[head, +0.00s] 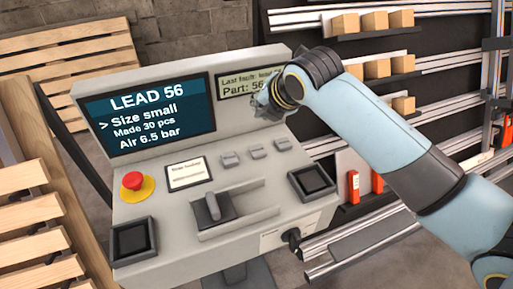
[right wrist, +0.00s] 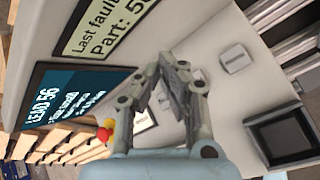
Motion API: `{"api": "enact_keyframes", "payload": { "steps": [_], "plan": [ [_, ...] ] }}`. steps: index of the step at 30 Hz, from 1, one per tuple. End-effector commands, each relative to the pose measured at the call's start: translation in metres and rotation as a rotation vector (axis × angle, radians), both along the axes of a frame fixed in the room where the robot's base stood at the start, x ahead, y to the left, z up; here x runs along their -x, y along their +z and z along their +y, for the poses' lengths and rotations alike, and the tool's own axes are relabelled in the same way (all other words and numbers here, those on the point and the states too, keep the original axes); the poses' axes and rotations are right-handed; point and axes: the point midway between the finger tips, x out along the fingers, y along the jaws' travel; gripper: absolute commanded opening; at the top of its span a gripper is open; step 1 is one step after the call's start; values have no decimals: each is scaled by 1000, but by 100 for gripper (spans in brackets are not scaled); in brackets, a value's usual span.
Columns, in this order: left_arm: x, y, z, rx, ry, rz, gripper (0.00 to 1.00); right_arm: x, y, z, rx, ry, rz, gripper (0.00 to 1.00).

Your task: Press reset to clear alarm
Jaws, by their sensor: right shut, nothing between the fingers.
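A grey control console (head: 140,205) stands in the middle of the head view. Its main screen (head: 148,117) reads "LEAD 56", "Size small", "Made 30 pcs" and "Air 6.5 bar". Three small grey buttons (head: 257,151) sit in a row below; I cannot read a reset label on any. One grey button (right wrist: 235,58) shows in the right wrist view, right of the fingers. My right gripper (head: 266,107) is shut and empty in front of the console's upper right; it also shows in the right wrist view (right wrist: 175,65).
A red emergency stop (head: 132,181) on yellow, a lever (head: 212,206) and two black square pads (head: 313,180) are on the console. Wooden pallets (head: 35,190) stand left. Metal rails with boxes (head: 375,69) stand behind my right arm.

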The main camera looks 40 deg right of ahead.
Motion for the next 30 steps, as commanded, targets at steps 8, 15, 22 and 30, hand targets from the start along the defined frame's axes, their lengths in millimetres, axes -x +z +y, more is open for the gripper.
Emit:
{"api": "enact_keyframes", "payload": {
  "steps": [8, 15, 22, 30],
  "plan": [
    [-13, -17, 0, 1, 0, -19, 0, 0, -17, 0, -1, -1, 0, 0],
    [-15, -51, 0, 1, -1, -23, 0, 0, -48, 0, -1, -1, 0, 0],
    [-10, -75, 0, 0, -1, -15, 0, 0, -76, 0, -2, -1, 3, 0],
    [-8, -79, 0, 0, -1, -11, 0, 0, -88, 0, -1, 0, 1, 0]
  ]
}}
